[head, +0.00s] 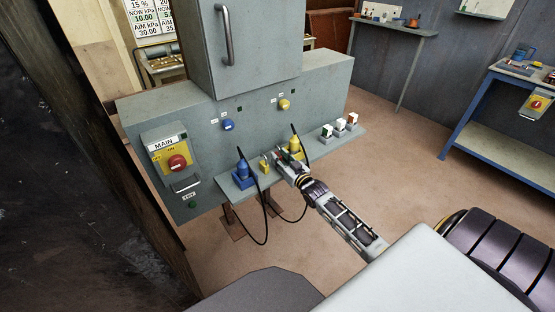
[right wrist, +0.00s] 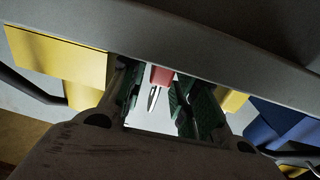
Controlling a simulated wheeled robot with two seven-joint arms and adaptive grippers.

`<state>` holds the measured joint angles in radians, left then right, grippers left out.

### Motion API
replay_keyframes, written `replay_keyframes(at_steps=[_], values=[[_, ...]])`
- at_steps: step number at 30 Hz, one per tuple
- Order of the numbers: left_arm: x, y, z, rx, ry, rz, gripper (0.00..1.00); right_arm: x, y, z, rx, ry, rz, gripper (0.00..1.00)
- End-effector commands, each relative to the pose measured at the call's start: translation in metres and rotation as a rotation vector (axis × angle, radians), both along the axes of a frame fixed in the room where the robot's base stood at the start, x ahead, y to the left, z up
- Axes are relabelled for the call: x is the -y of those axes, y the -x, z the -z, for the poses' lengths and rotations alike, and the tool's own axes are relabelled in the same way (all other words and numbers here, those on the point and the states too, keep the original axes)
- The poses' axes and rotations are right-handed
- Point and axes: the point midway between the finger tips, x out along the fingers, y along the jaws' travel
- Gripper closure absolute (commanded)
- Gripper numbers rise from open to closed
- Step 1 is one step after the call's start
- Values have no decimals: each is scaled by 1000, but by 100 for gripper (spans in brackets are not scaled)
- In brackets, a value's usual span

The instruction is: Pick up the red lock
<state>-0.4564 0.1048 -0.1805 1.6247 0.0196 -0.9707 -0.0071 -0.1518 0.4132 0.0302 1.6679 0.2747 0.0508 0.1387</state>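The red lock (right wrist: 161,75) shows in the right wrist view, with a red body and a bright metal shackle. It lies between the green-padded fingers of my right gripper (right wrist: 157,98), with a visible gap on each side. The gripper is open and holds nothing that I can see. In the head view my right gripper (head: 284,160) is at the front shelf of the grey cabinet, between the blue and yellow plugs. There the gripper largely hides the lock. My left gripper is not in view.
On the shelf (head: 232,195) stand a blue plug (head: 242,171), a yellow plug (head: 294,146), a small yellow item (head: 264,164) and white-topped blocks (head: 340,126). Black cables hang below the shelf. The MAIN switch box (head: 170,152) is at left. Open floor lies right of the cabinet.

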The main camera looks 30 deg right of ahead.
Motion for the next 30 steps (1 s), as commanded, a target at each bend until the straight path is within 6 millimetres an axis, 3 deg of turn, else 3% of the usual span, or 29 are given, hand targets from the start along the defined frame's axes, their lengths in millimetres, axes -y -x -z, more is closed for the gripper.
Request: replay_keyframes(at_steps=[9, 25, 30], values=[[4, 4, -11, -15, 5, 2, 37, -1, -19, 0, 1, 0, -1, 70], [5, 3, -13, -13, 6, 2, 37, 0, -20, 0, 1, 0, 0, 70], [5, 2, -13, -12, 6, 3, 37, 0, -20, 0, 1, 0, 0, 90]])
